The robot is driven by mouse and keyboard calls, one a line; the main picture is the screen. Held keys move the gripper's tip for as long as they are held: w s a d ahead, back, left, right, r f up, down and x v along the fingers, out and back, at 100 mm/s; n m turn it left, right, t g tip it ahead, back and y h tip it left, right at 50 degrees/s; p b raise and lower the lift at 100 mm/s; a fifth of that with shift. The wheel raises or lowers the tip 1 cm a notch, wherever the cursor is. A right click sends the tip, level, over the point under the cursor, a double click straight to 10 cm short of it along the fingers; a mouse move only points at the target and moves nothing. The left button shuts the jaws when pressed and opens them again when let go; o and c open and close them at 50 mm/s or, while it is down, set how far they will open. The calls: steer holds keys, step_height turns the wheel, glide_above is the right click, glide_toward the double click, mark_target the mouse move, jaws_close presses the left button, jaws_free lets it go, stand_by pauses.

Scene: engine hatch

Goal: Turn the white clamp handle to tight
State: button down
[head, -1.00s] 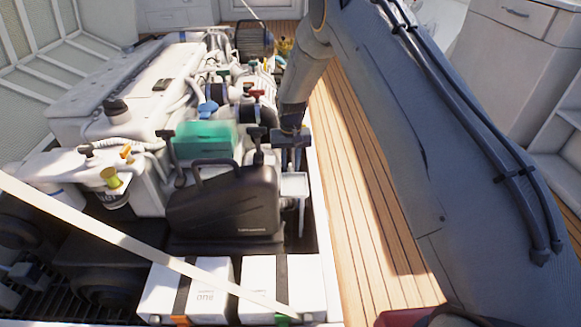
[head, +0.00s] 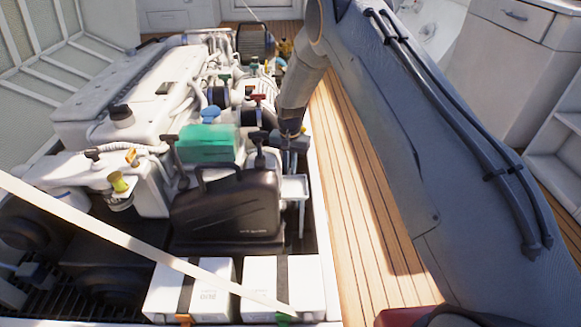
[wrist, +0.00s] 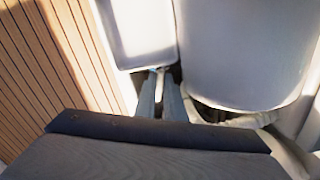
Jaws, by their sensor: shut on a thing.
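My gripper (wrist: 160,80) points away from the wrist camera, its two grey fingers close together. It is shut on a small pale piece between the fingertips, which seems to be the white clamp handle; the fingers hide most of it, and its angle cannot be told. In the head view my gripper (head: 289,141) is low at the right side of the engine, behind the black case. The handle cannot be made out there.
A white tray (wrist: 140,30) and a large white cylinder (wrist: 245,50) flank my fingers closely. The black case (head: 225,210) and a teal box (head: 207,143) stand left of my gripper. White batteries (head: 283,283) are in front.

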steer(key=m, duration=0.2)
steer(key=m+p, duration=0.1)
steer(key=shift+a+m, duration=0.2)
steer(key=shift+m, duration=0.2)
steer(key=m, duration=0.3)
steer(key=m+p, duration=0.1)
steer(key=m, duration=0.2)
steer(key=w+m, duration=0.1)
steer(key=m, duration=0.3)
steer(key=shift+a+p, duration=0.25)
steer(key=shift+p, duration=0.15)
steer(key=shift+m, duration=0.3)
steer(key=c, duration=1.8)
jaws_free()
steer(key=shift+c, duration=0.2)
steer(key=shift+r, duration=0.15)
step_height(320, 180, up, 8)
steer(key=p, duration=0.2)
steer(key=shift+f, duration=0.25)
steer(key=shift+d, duration=0.1)
